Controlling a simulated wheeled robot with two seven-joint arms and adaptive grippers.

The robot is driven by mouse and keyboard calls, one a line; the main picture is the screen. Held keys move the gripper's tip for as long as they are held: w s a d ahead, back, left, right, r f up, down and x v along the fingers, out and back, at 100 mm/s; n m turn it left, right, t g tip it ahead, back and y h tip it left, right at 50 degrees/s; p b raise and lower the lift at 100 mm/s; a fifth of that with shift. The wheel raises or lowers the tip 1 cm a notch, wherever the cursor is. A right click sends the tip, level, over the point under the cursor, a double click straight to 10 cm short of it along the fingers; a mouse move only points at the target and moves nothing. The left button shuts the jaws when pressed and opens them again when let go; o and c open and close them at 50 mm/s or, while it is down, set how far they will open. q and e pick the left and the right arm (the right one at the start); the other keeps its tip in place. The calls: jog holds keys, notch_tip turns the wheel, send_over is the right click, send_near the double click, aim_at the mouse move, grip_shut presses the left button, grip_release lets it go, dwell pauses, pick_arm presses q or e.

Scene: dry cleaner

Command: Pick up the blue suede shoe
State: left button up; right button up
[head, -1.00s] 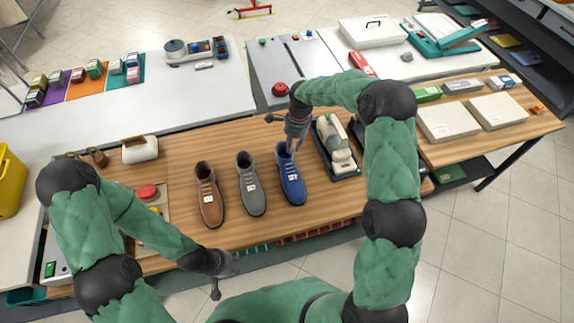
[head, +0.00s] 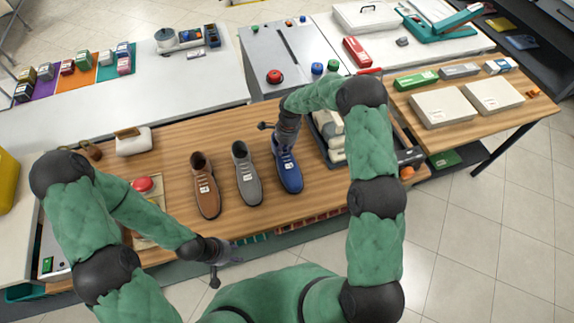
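The blue suede shoe (head: 291,178) stands upright on the wooden counter with a white tag on its front. It is the rightmost of three shoes, beside a grey shoe (head: 246,174) and a brown shoe (head: 206,187). My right gripper (head: 284,150) is directly over the blue shoe's ankle opening, pointing down. Its fingertips overlap the upper part of the shoe, so I cannot tell whether they are closed on it. My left gripper (head: 235,255) is away from the shoes, near the counter's front edge, apparently empty; its finger opening is unclear.
A dark tray (head: 403,157) with white items stands right of the blue shoe, partly behind my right arm. A red button (head: 143,184) is at the left. White boxes (head: 443,108) lie further right. Bare wood is in front of the shoes.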

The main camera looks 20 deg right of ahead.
jog(key=shift+f, duration=0.15)
grip_shut()
